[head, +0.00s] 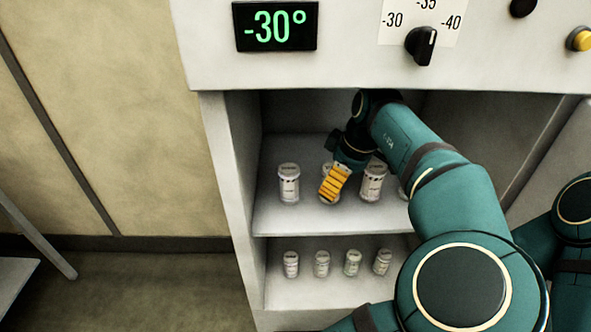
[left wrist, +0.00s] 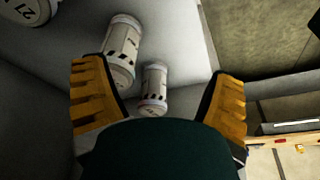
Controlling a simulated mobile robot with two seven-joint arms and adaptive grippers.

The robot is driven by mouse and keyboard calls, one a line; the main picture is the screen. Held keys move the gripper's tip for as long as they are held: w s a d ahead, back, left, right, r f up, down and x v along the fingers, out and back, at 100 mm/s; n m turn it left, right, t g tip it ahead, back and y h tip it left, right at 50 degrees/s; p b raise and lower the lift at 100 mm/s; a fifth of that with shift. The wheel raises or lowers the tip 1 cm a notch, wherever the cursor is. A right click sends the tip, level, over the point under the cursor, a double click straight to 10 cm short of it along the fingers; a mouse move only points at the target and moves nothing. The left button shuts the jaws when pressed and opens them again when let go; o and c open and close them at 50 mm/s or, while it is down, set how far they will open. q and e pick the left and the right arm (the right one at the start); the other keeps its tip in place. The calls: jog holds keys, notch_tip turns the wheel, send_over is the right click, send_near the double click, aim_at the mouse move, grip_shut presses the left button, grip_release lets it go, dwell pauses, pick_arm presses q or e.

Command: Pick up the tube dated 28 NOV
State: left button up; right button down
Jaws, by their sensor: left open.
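White capped tubes stand on two shelves of a cabinet. On the upper shelf in the head view are a tube at the left (head: 289,186), a tube right of my gripper (head: 372,186) and others partly hidden. My left gripper (head: 332,184), with yellow fingers, is at the upper shelf between those two. In the left wrist view my left gripper (left wrist: 160,80) is open. A small tube (left wrist: 154,88) shows between its fingers, and a larger tube (left wrist: 122,48) is near the left finger. I cannot read 28 NOV on any label. My right gripper is out of view.
A corner tube (left wrist: 32,8) reads 21. Several smaller tubes stand on the lower shelf (head: 330,292). The cabinet's left wall (head: 226,180) bounds the opening. Above are a -30° display (head: 276,26) and a dial (head: 421,45).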

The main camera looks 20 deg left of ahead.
aim_at(289, 169)
pick_arm(q)
jog(key=w+a, duration=0.1)
jog(key=a, duration=0.2)
jog(key=w+a, duration=0.1)
jog(key=a, duration=0.3)
jog(key=w+a, duration=0.1)
jog(key=a, duration=0.2)
jog(key=shift+a+r+b, duration=0.2)
jog(key=shift+a+b, duration=0.1)
jog(key=shift+b, duration=0.1)
jog(key=x, duration=0.2)
jog(key=b+x, duration=0.1)
jog(key=x, duration=0.2)
jog(key=shift+w+a+f, duration=0.1)
jog(key=shift+a, duration=0.35)
jog(key=c, duration=1.4)
